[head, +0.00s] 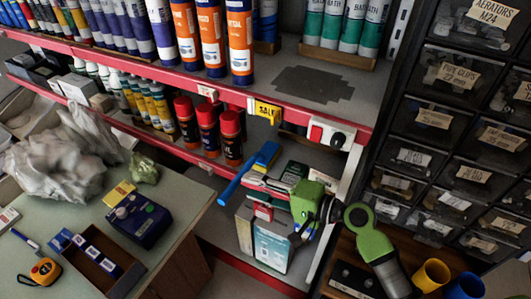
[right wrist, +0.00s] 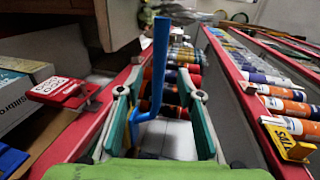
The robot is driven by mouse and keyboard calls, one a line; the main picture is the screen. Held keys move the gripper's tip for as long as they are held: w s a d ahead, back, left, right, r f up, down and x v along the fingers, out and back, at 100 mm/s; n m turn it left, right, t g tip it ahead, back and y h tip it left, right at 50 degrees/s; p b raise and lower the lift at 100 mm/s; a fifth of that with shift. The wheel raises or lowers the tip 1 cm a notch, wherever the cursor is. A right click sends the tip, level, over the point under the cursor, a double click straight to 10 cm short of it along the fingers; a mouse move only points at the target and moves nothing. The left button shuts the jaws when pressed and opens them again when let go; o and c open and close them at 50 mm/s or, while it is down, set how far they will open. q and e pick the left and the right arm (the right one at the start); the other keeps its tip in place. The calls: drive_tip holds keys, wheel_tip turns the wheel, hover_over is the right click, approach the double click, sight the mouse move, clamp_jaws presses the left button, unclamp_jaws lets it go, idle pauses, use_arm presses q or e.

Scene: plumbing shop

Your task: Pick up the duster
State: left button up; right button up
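The blue duster (head: 250,170) lies at an angle on the lower shelf, its wide head up to the right and its thin handle down to the left over the red front edge. It also shows in the right wrist view (right wrist: 159,65), where its blue length stands between my fingers. My right gripper (head: 281,188) is at the shelf edge beside the duster, its green body to the right. In the right wrist view the gripper (right wrist: 160,78) is open, with a finger on either side of the duster and gaps visible. My left gripper is not in view.
Red-capped cans (head: 206,128) stand left of the duster. Boxes (head: 293,176) sit close behind the gripper. The upper shelf's red edge (head: 215,92) overhangs. A workbench (head: 178,200) with a tape measure (head: 45,270) is at the left; drawers (head: 430,118) fill the right.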

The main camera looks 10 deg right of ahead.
sight(240, 182)
drive_tip(key=shift+w+a+f, duration=0.1)
drive_tip(key=shift+w+a, duration=0.55)
drive_tip(key=shift+a, duration=0.15)
drive_tip(key=p+x, duration=0.1)
drive_tip(key=x, duration=0.2)
drive_tip(key=shift+w+a+f, duration=0.15)
drive_tip(key=shift+w+a, duration=0.05)
drive_tip(key=shift+w, duration=0.1)
drive_tip(key=shift+w+a+f, duration=0.1)
drive_tip(key=shift+w+a, duration=0.05)
drive_tip(key=shift+a, duration=0.1)
drive_tip(key=shift+c, duration=0.4)
clamp_jaws()
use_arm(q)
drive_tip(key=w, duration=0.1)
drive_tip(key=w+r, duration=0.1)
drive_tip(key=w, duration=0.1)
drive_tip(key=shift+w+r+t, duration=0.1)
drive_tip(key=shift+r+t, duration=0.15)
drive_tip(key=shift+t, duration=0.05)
